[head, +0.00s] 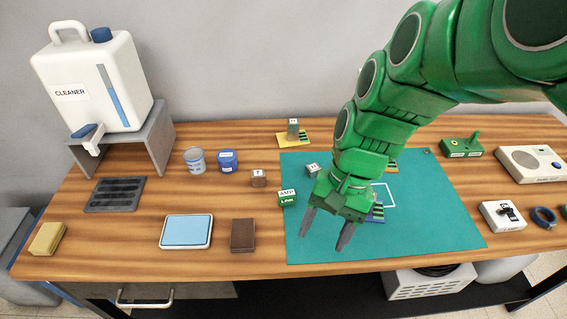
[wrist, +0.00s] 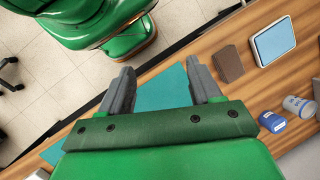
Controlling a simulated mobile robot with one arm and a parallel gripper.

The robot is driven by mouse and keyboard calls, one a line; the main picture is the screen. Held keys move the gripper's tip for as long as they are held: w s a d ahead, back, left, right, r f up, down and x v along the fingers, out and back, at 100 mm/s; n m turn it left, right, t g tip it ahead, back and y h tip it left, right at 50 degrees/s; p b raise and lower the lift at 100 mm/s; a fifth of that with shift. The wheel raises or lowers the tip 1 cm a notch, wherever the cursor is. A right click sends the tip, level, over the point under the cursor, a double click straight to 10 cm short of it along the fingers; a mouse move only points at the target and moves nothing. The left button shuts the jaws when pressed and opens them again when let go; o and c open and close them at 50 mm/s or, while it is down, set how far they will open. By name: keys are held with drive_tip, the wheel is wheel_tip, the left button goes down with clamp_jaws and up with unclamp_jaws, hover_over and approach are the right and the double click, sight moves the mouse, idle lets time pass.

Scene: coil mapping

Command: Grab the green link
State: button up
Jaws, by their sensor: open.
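The green link (head: 287,200) is a small green block with a white top marked "AMP" and "LINK" on its front. It sits at the left edge of the teal mat (head: 420,230) in the head view. My gripper (head: 322,241) is open and empty over the mat, to the right of the link and closer to the front edge, with its fingers pointing down. In the wrist view my gripper (wrist: 159,68) shows both fingers apart with mat between them. The link does not show in the wrist view.
A dark brown block (head: 243,235) and a blue-topped tray (head: 186,231) lie left of the mat. A blue board (head: 377,212) is partly behind my gripper.

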drive_tip(key=w+a+f+m+y, duration=0.1)
drive_tip(key=w+a+m+y, duration=0.15)
drive_tip(key=w, duration=0.35)
drive_tip(key=w+a+f+m+y, duration=0.1)
drive_tip(key=w+f+m+y, duration=0.1)
drive_tip(key=w+m, duration=0.25)
drive_tip(key=m+t+y, duration=0.2)
drive_tip(key=m+y, duration=0.3)
drive_tip(key=m, duration=0.4)
hover_over(290, 192)
drive_tip(key=d, duration=0.4)
wheel_tip(290, 192, down, 6)
drive_tip(key=shift+w+a+f, duration=0.1)
drive_tip(key=shift+a+f, duration=0.05)
drive_tip(key=shift+f, duration=1.6)
drive_tip(key=shift+w+a+f, duration=0.1)
drive_tip(key=shift+f, duration=1.6)
drive_tip(key=shift+x, duration=2.55)
clamp_jaws()
